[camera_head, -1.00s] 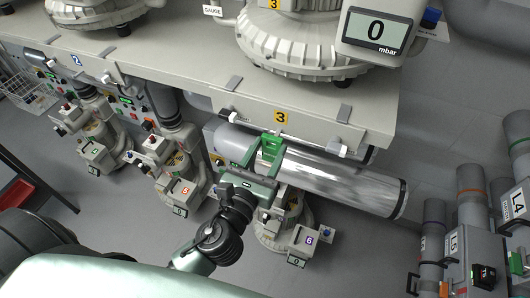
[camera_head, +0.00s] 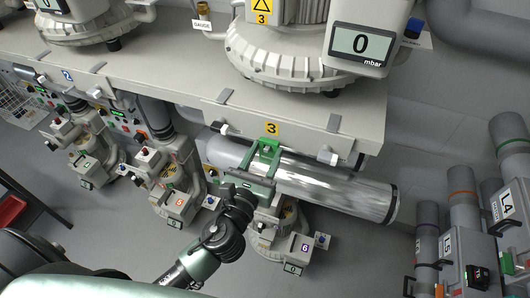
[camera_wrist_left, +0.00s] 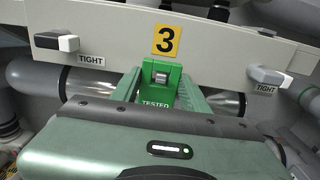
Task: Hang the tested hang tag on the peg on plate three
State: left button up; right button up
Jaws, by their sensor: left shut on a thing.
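The green hang tag (camera_wrist_left: 158,95), marked TESTED, is between the fingers of my left gripper (camera_head: 264,157), just below the yellow "3" label. It also shows in the head view (camera_head: 266,147) as a small green piece. The left gripper is shut on it. A small metallic peg (camera_wrist_left: 160,75) shows at the tag's upper part; I cannot tell whether the tag is fully on it. Plate three (camera_head: 300,122) is the pale front panel with the "3" label (camera_head: 272,128). My right gripper is not in view.
Two white-tipped handles marked TIGHT (camera_wrist_left: 268,77) flank the label. A silver and grey cylinder (camera_head: 330,185) lies just below the plate. A blower with a 0 mbar gauge (camera_head: 361,43) stands above. Blower units (camera_head: 175,190) stand below left.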

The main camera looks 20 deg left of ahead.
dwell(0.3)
pick_arm(q)
jog(key=o, duration=1.4)
jog(key=shift+s+f, duration=0.15)
jog(key=shift+s, duration=0.35)
jog(key=s+b, duration=0.3)
jog(key=s, duration=0.3)
jog(key=s+a+f+n+g+b, duration=0.25)
jog(key=f+n+g, duration=0.35)
jog(key=f, duration=1.5)
jog(key=s+a+f+n+g+b, duration=0.1)
jog(key=s+a+f+n+g, duration=0.5)
jog(key=f, duration=1.4)
jog(key=s+f+n+g+b, duration=0.2)
jog(key=s+f+n+g, duration=0.3)
jog(key=s+f+n, duration=1.7)
jog(key=s+f, duration=0.2)
jog(key=s, duration=0.1)
jog(key=shift+s+f+y+b, duration=0.2)
jog(key=shift+s+y+b, duration=0.1)
jog(key=shift+s+b, duration=0.05)
